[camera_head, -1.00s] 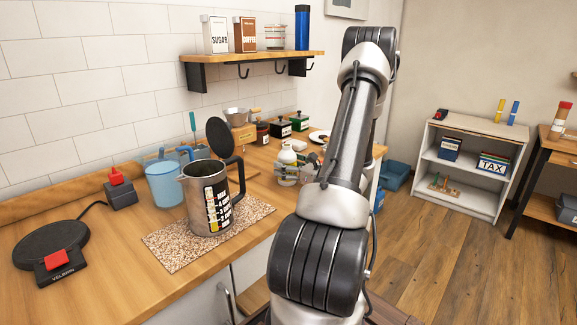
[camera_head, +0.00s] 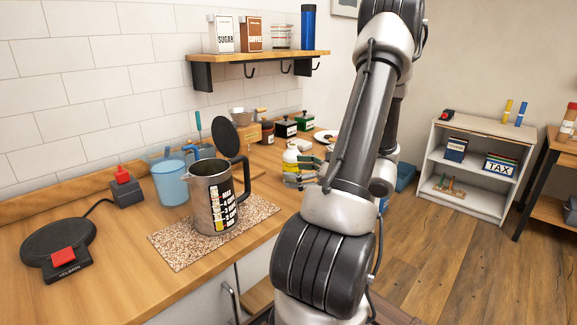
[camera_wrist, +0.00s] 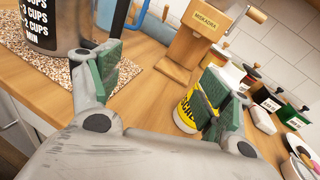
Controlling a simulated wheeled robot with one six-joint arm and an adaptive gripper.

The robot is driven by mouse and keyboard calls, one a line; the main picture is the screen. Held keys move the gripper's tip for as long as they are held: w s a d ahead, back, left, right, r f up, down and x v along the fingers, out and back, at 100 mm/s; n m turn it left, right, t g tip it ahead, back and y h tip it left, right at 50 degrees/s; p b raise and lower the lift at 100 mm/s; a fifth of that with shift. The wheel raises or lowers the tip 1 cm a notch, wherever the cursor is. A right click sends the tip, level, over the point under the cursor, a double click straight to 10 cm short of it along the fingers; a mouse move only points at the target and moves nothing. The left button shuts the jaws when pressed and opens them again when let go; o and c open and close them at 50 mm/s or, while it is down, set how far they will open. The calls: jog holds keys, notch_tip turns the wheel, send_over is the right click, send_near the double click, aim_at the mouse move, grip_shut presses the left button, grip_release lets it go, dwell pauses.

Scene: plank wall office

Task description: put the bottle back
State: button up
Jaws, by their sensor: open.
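A white bottle with a yellow label (camera_head: 290,158) stands on the wooden counter beyond the jug, beside my gripper (camera_head: 308,171). In the wrist view, the yellow label with black lettering (camera_wrist: 186,116) shows behind the right-hand finger, which hides much of the bottle. My gripper (camera_wrist: 162,85) is open, its green pads wide apart, with bare counter visible between them. I cannot tell whether the right-hand finger touches the bottle. A blue bottle (camera_head: 308,27) stands at the right end of the wall shelf.
A steel measuring jug (camera_head: 214,200) stands on a speckled mat (camera_head: 175,248), close to the left-hand finger in the wrist view. A wooden grinder (camera_wrist: 198,42) and several jars (camera_head: 286,127) stand farther back. A blue pitcher (camera_head: 169,183) and black kettle base (camera_head: 55,247) are left.

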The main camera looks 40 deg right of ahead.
jog(key=s+a+r+n+g+y, duration=0.1)
jog(key=s+a+r+n+g, duration=0.2)
jog(key=a+n+g, duration=0.45)
jog(key=s+a+r+n+g+y, duration=0.25)
jog(key=s+a+n+g, duration=0.2)
jog(key=a+n, duration=0.6)
jog(key=s+a+r+n+h, duration=0.1)
jog(key=s+r+n+h, duration=0.4)
jog(key=r+n+h, duration=0.3)
jog(key=n+h, duration=0.1)
jog(key=n, duration=0.3)
jog(key=shift+a+t+h, duration=0.25)
jog(key=shift+t+h, duration=0.1)
jog(key=shift+t, duration=0.05)
